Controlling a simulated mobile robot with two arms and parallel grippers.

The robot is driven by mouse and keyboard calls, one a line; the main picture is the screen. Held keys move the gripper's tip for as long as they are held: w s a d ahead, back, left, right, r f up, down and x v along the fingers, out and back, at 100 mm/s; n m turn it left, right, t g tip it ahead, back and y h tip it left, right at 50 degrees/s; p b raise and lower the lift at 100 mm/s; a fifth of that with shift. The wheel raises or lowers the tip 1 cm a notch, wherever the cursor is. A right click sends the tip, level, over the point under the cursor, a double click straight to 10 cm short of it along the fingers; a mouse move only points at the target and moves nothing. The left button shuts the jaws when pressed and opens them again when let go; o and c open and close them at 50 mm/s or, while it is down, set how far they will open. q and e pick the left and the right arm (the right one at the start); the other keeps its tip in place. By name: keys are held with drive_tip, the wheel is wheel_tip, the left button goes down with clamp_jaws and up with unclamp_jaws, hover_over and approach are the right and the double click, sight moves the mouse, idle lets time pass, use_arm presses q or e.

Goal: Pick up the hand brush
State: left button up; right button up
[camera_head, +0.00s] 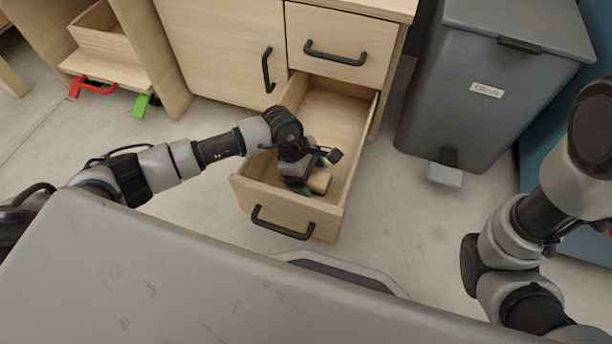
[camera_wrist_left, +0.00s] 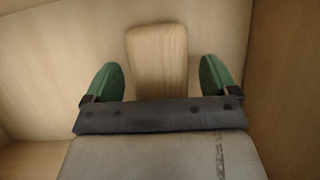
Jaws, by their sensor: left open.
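The hand brush (camera_wrist_left: 158,60) shows in the left wrist view as a light wooden, rounded block or handle inside the drawer. In the head view its wooden end (camera_head: 320,181) shows beside my gripper in the open drawer (camera_head: 345,120). My left gripper (camera_wrist_left: 160,82) is open, with one green fingertip on each side of the wood and a gap on both sides. In the head view the left gripper (camera_head: 305,188) reaches down into the drawer near its front. The rest of the brush is hidden under the gripper. My right gripper is outside the views; only my right arm shows.
The drawer front with its black handle (camera_head: 283,222) stands pulled out from the wooden cabinet (camera_head: 220,50). A closed drawer (camera_head: 340,35) is above it. A grey bin (camera_head: 490,90) stands to the right. A red-handled brush (camera_head: 92,86) and a green piece (camera_head: 141,105) are at the left shelf.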

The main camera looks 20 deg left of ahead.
use_arm(q)
drive_tip(key=shift+f, duration=0.2)
idle(0.3)
drive_tip(key=c, duration=1.1)
drive_tip(key=shift+r, duration=0.15)
wheel_tip(320, 180, up, 10)
drive_tip(key=p, duration=0.7)
drive_tip(key=shift+r, duration=0.2)
